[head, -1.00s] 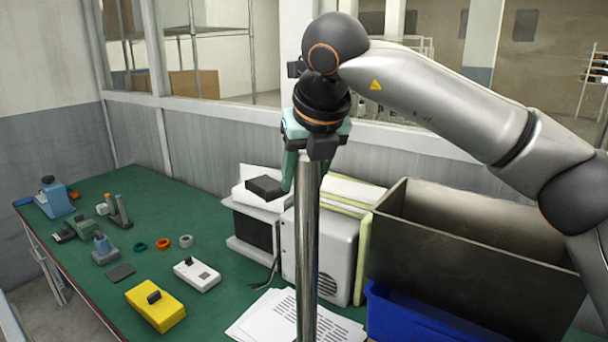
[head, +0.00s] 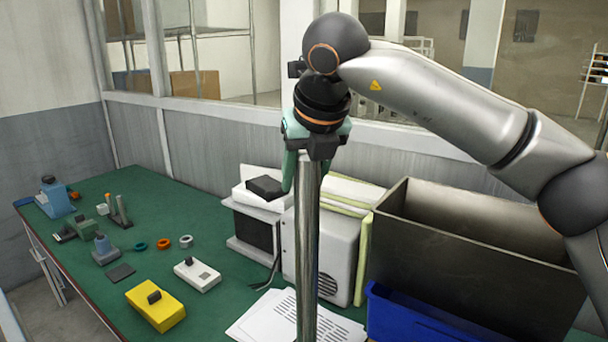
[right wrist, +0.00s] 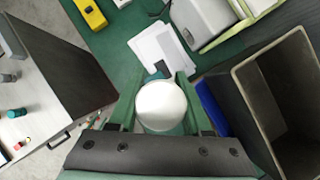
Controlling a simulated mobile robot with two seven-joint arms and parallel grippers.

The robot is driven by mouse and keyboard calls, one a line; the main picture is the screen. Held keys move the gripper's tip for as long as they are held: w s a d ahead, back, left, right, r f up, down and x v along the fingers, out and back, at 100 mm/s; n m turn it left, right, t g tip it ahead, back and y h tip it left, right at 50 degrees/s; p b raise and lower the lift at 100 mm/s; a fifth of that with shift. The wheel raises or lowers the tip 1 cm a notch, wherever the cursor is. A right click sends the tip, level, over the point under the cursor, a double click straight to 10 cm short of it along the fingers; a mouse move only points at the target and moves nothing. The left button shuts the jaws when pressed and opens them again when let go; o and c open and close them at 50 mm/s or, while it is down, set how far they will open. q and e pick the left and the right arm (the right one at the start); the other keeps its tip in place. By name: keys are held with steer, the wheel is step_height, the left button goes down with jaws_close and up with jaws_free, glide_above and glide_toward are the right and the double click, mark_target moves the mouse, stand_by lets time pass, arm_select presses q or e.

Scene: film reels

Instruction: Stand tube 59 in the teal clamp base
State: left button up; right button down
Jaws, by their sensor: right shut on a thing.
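A long shiny metal tube (head: 307,250) hangs upright in my right gripper (head: 312,160). The gripper's jaws are shut around its top part. The tube's lower end runs out of the bottom of the head view. In the right wrist view, the tube's pale round end (right wrist: 161,106) sits between the green fingers. No number is readable on it. My left gripper is not in view.
A large dark open bin (head: 470,250) and a blue bin (head: 420,325) stand right of the tube. Behind it is a white box-like device (head: 335,250). Papers (head: 265,318), a yellow box (head: 155,305) and small tools lie on the green bench (head: 215,225). A console (right wrist: 60,75) stands at left in the wrist view.

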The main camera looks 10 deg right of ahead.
steer(key=shift+f+b, duration=0.35)
steer(key=c, duration=0.7)
jaws_free()
steer(key=shift+o, duration=0.4)
steer(key=shift+f, duration=0.15)
steer(key=p+v, duration=0.3)
steer(key=v, duration=0.8)
